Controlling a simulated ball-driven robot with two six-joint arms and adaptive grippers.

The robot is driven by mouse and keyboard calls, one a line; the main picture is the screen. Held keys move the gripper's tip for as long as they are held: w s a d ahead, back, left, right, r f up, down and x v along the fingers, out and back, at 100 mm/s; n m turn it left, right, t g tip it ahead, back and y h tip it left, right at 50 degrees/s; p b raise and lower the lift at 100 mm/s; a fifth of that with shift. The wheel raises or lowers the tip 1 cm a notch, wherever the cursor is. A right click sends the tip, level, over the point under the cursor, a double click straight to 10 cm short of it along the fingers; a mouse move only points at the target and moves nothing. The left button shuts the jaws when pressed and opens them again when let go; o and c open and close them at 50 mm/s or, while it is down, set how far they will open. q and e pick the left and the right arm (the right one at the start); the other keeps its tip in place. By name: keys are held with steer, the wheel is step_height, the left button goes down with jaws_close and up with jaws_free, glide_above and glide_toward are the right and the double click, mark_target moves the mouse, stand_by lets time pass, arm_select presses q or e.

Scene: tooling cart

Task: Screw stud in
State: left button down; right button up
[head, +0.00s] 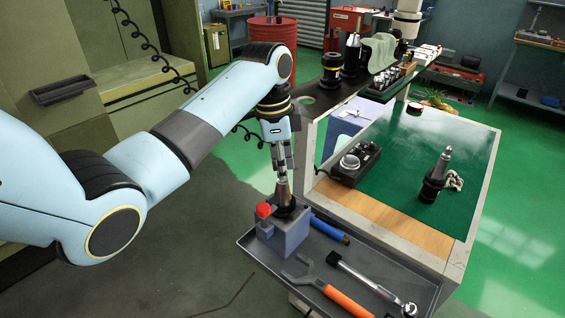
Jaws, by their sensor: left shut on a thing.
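My left gripper (282,170) points straight down over the tool holder (284,196), which stands upright, cone up, in a grey fixture block (286,232) with a red knob (264,211). Its fingers are shut at the top of the cone. The stud between the fingertips is too small and covered to make out clearly. I cannot tell how deep it sits in the cone. My right gripper is out of view.
The grey tray holds a wrench with an orange handle (347,300), a ratchet (370,282) and a blue-handled tool (328,229). More holders stand on the rear shelf.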

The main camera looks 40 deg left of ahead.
arm_select(q)
steer(key=shift+f, duration=0.45)
stand_by(1.0)
steer(key=m, duration=0.5)
steer(key=shift+g, duration=0.3)
steer(key=shift+m, duration=0.5)
steer(key=m, duration=0.2)
steer(key=shift+m, duration=0.4)
steer(key=m, duration=0.3)
steer(key=shift+g, duration=0.4)
steer(key=shift+m, duration=0.3)
